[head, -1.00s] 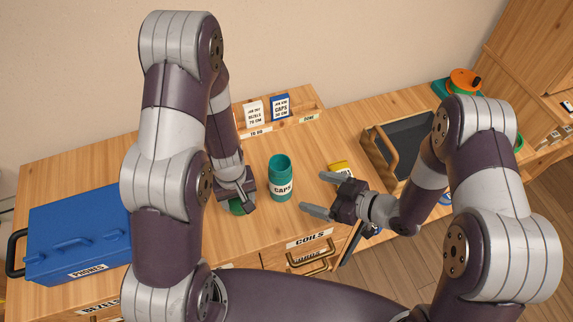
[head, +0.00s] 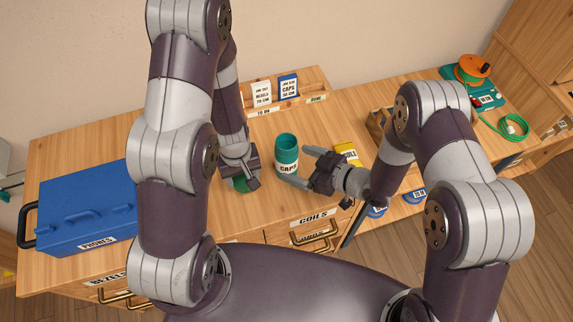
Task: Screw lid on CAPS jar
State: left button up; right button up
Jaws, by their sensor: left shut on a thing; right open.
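The CAPS jar (head: 286,153) is a teal cylinder with a white label. It stands upright and open-topped on the wooden workbench (head: 258,207). A green round thing, which looks like the lid (head: 238,184), is under my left gripper (head: 243,182) to the left of the jar. My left gripper is shut on it, low near the bench top, and partly hides it. My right gripper (head: 296,166) is open, with one finger on each side of the jar's right part in the picture. I cannot tell whether the fingers touch the jar.
A blue PHONES case (head: 85,208) stands at the left. A wooden card rack (head: 262,107) with cards stands behind the jar. A yellow box (head: 346,153) is just beyond my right gripper. Drawers, one labelled COILS (head: 313,218), are in the bench front.

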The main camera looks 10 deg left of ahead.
aim_at(295, 162)
jog(key=p+x, duration=0.1)
jog(key=x, duration=0.4)
jog(key=shift+w+a, duration=0.1)
dwell(0.3)
jog(key=c, duration=1.3)
